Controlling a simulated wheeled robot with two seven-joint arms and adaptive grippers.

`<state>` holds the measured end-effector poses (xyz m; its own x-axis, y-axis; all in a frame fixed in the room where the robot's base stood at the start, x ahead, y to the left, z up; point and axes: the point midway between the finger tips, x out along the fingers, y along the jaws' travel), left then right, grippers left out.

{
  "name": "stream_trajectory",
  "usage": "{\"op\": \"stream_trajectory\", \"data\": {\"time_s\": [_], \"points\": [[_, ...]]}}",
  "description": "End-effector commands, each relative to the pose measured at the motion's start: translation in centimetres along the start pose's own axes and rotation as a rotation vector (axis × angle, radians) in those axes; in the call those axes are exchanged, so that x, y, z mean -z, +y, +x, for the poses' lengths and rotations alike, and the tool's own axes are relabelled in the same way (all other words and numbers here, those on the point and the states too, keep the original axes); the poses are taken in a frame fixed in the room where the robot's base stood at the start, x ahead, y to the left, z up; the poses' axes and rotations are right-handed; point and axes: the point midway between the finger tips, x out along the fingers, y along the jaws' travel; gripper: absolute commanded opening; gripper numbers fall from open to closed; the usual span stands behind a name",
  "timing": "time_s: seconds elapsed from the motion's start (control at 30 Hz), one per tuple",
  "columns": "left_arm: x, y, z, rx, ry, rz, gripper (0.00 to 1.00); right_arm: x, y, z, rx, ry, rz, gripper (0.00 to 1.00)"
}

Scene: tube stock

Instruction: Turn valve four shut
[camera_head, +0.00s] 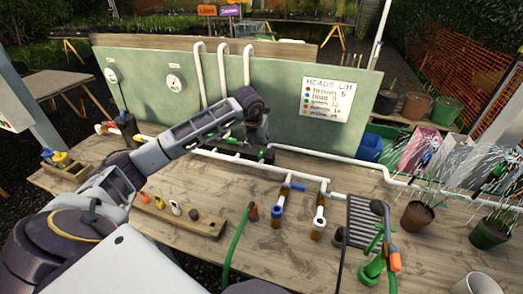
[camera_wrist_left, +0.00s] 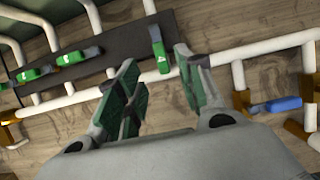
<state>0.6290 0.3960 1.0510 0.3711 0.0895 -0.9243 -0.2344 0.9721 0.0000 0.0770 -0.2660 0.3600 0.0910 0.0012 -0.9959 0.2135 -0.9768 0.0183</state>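My left gripper (camera_head: 257,138) reaches over the pipework in front of the green board. In the left wrist view its two green-padded fingers (camera_wrist_left: 160,80) are spread apart, with nothing held between them. A green valve handle (camera_wrist_left: 158,50) stands just beyond the gap between the fingertips, apart from them. Two more green valve handles (camera_wrist_left: 75,58) (camera_wrist_left: 28,75) sit along the dark plate to the left. I cannot read any valve numbers, so which is valve four is unclear. My right gripper is not in view.
A blue-handled valve (camera_head: 277,209) and a white-handled one (camera_head: 319,216) are on branches of the white pipe (camera_head: 290,170) nearer the front. A wooden strip with several knobs (camera_head: 180,215) lies front left. A green hose (camera_head: 236,243) stands on the table. Sprays wet potted plants (camera_head: 416,217) at right.

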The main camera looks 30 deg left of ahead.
Motion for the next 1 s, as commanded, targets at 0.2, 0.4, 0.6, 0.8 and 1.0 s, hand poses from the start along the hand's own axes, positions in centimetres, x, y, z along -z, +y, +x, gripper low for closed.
{"op": "stream_trajectory", "data": {"time_s": [0.2,0.4,0.6,0.8,1.0], "points": [[0.1,-0.1,2.9,0.001,0.003,0.0,0.38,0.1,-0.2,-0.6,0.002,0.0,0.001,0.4],[0.0,-0.1,5.4,0.001,0.001,0.0,0.38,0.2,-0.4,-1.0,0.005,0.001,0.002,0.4],[0.0,-0.1,7.1,0.001,0.0,0.0,0.38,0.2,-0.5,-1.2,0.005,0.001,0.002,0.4],[0.0,0.0,7.7,0.0,0.0,0.0,0.38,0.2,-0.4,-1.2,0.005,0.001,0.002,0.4],[0.0,0.0,7.7,0.0,0.0,0.001,0.38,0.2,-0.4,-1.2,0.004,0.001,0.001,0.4]]}}
